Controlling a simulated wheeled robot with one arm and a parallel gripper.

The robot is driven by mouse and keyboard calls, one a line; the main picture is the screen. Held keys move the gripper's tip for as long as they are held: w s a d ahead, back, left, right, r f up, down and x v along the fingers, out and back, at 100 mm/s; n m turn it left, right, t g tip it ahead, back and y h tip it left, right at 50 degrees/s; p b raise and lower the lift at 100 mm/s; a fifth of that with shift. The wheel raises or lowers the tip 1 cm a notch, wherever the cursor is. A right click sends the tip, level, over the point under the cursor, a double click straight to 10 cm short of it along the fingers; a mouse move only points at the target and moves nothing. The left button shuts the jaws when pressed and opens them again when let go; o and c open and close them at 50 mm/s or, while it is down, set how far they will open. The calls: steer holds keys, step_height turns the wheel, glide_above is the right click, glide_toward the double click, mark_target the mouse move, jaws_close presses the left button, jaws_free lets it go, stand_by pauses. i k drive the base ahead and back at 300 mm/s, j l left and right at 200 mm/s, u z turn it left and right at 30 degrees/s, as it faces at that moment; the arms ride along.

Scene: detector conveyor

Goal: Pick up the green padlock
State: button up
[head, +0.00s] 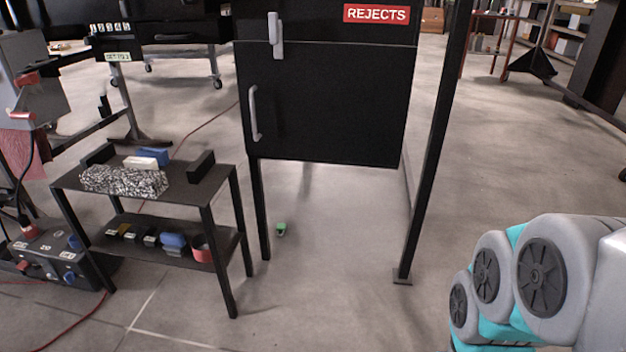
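A small green padlock (281,230) lies on the concrete floor in the head view, left of centre. It is under the black rejects cabinet, just right of the cabinet's front left leg. It is small in the picture, so its detail and which way it faces are hard to tell. My arm shows at the lower right, folded, with grey and teal joints, well apart from the padlock. My gripper is not in view.
The black rejects cabinet (335,105) stands on thin legs above the floor. A low black two-shelf table (185,190) with several items stands left of the padlock. A red cable and a box (48,262) lie at far left. The floor in front is clear.

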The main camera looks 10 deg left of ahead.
mark_target(280, 227)
steer(key=i+l+u, duration=0.9)
steer(key=u, duration=0.75)
